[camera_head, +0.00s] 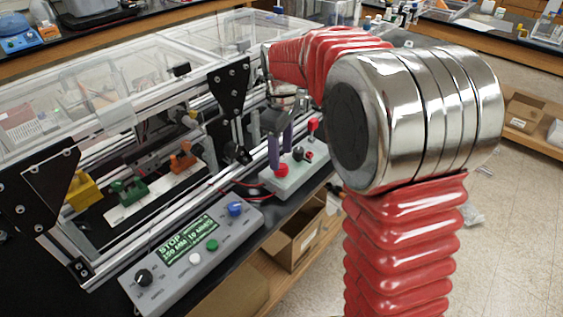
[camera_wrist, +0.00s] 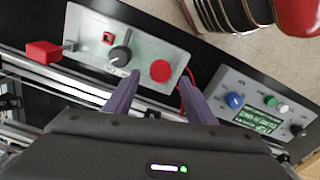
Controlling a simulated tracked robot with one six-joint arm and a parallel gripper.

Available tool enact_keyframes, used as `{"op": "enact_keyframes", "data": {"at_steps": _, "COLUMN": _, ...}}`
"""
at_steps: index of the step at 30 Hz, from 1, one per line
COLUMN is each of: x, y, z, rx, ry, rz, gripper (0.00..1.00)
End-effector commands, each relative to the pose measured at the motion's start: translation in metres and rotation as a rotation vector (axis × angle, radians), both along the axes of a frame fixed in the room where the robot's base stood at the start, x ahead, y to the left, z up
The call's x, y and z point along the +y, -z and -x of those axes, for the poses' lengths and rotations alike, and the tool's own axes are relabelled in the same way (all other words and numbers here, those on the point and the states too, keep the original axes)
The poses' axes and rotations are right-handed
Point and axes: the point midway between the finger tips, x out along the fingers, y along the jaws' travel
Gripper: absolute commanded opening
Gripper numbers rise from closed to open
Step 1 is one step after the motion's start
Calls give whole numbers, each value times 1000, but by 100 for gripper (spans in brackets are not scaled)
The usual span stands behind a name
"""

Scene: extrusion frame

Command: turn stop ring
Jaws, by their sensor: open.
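A red round stop button (camera_head: 281,170) sits on a light grey control box (camera_head: 268,182) at the frame's right end. The button also shows in the wrist view (camera_wrist: 160,71). I cannot make out a separate ring around it. My gripper (camera_head: 280,160) is open, with its purple fingers pointing down over the button. In the wrist view the fingertips (camera_wrist: 160,78) are on either side of the button, with nothing held. I cannot tell whether they touch it. The front part of the button is partly beside the fingers in the head view.
A black knob (camera_wrist: 120,56) and a small red switch (camera_wrist: 108,38) are close to the button. A red block lever (camera_wrist: 43,53) stands beyond. A second panel (camera_head: 195,250) with a screen and coloured buttons is at the front. Aluminium rails and a black bracket (camera_head: 229,95) flank the gripper.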

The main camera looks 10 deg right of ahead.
Motion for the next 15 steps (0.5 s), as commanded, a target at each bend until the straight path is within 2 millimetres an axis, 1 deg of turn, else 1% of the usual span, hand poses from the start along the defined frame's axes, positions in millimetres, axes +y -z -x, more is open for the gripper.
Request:
{"op": "enact_keyframes", "data": {"at_steps": 1, "x": 0, "y": 8, "z": 0, "rx": 1, "ry": 0, "rz": 0, "gripper": 50}}
{"op": "enact_keyframes", "data": {"at_steps": 3, "x": 0, "y": 18, "z": 1, "rx": 1, "ry": 0, "rz": 0, "gripper": 50}}
{"op": "enact_keyframes", "data": {"at_steps": 7, "x": 0, "y": 32, "z": 0, "rx": 0, "ry": 0, "rz": 0, "gripper": 50}}
{"op": "enact_keyframes", "data": {"at_steps": 10, "x": 0, "y": 38, "z": 0, "rx": 1, "ry": 0, "rz": 0, "gripper": 50}}
{"op": "enact_keyframes", "data": {"at_steps": 15, "x": 0, "y": 40, "z": 0, "rx": -1, "ry": 0, "rz": 0, "gripper": 50}}
